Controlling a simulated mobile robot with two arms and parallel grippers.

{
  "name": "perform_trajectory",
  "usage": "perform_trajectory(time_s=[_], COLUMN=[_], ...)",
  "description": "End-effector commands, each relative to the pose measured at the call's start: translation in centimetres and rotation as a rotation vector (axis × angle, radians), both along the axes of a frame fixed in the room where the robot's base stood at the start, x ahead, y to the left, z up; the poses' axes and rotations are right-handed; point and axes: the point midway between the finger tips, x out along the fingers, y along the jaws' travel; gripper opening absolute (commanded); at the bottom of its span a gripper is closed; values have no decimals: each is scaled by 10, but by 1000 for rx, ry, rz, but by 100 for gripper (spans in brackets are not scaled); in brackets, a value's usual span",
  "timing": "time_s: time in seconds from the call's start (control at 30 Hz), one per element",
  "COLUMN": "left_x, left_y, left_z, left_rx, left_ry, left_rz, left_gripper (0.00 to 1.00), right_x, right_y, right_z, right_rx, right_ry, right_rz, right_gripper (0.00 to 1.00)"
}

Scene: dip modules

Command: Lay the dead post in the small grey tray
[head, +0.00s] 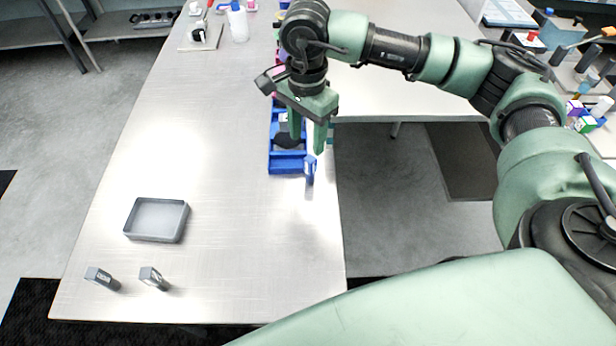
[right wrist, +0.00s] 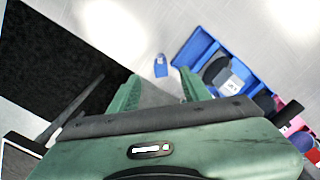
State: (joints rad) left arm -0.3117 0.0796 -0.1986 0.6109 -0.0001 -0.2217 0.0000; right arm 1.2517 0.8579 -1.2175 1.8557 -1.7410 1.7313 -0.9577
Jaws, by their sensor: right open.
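The small grey tray (head: 128,226) sits empty on the left part of the metal table in the head view. My right gripper (head: 307,150) is open, pointing down at the table's right side, beside a blue rack (head: 273,160). A small blue upright piece (head: 310,172) stands just below its fingers; it also shows in the right wrist view (right wrist: 161,66), ahead of the open, empty fingers (right wrist: 158,88). The rack (right wrist: 193,48) holds dark pieces, partly hidden by the gripper in the head view. I cannot tell which piece is the dead post. My left gripper is out of view.
Two small dark grey labelled blocks (head: 102,278) (head: 154,278) stand near the table's front left; their writing is too small to read. A white bottle (head: 238,24) and small items stand at the back. The table's middle is clear. Its right edge lies close to the gripper.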

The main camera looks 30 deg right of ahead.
Motion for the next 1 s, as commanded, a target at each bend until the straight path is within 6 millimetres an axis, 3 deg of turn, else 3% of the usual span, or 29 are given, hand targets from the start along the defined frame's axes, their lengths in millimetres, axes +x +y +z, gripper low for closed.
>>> perform_trajectory(time_s=[0.03,0.23,0.43,0.7,0.83,1.0], left_x=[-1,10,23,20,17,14], left_y=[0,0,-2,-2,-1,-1], left_z=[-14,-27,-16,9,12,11], left_rx=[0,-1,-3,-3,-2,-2], left_ry=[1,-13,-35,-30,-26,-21], left_rz=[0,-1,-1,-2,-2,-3], left_gripper=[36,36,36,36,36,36], right_x=[0,0,-1,0,1,1], right_y=[0,0,-1,-11,-10,-10], right_z=[-14,-30,-47,-79,-98,-105], right_rx=[0,1,0,-2,0,1], right_ry=[0,0,4,5,2,1], right_rz=[0,0,-1,-2,0,0], right_gripper=[47,47,47,47,47,47])
